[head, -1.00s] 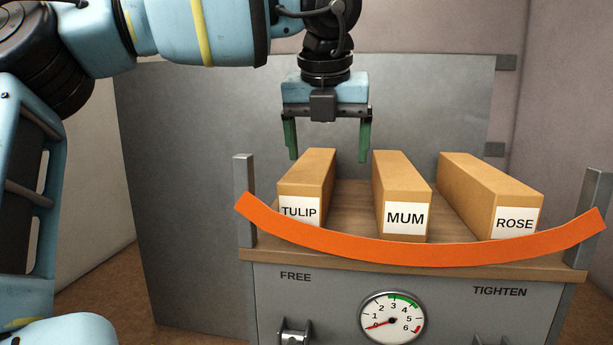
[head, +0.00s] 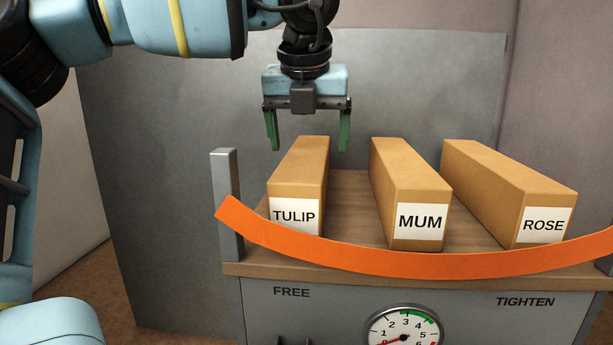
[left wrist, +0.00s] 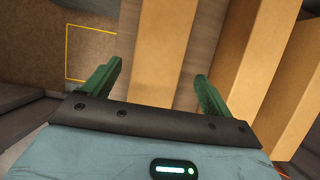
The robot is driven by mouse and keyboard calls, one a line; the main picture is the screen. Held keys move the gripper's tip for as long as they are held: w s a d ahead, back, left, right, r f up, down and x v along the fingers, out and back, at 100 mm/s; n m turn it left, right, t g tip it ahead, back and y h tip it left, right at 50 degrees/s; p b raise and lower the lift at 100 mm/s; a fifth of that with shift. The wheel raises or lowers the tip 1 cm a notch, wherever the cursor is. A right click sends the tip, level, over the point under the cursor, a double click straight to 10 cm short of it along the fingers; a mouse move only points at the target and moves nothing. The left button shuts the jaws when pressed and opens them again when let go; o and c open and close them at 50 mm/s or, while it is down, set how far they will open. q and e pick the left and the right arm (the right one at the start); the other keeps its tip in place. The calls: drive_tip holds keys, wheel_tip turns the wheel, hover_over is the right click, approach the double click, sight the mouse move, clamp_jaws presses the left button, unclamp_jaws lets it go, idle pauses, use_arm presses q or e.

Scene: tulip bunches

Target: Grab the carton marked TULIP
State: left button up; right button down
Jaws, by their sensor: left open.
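The carton marked TULIP (head: 298,175) is a long tan box with a white label on its near end. It is the leftmost of three cartons on the wooden top of a grey cabinet. My left gripper (head: 308,146) is open and empty, pointing down above the far end of this carton. Its green fingers appear to either side of the carton, and I see no contact. In the left wrist view the TULIP carton (left wrist: 165,45) shows between the open fingers (left wrist: 158,82). My right gripper is not in view.
The MUM carton (head: 408,190) and the ROSE carton (head: 510,190) stand to the right, with gaps between. A metal post (head: 227,205) rises at the left. A gauge (head: 405,325) is below.

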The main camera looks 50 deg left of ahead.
sight(307, 152)
use_arm(q)
drive_tip(key=shift+a+p+x, duration=0.2)
drive_tip(key=shift+p+x, duration=0.35)
drive_tip(key=shift+x, duration=2.5)
drive_tip(key=shift+s, duration=0.1)
drive_tip(key=shift+r, duration=0.15)
drive_tip(key=c, duration=1.5)
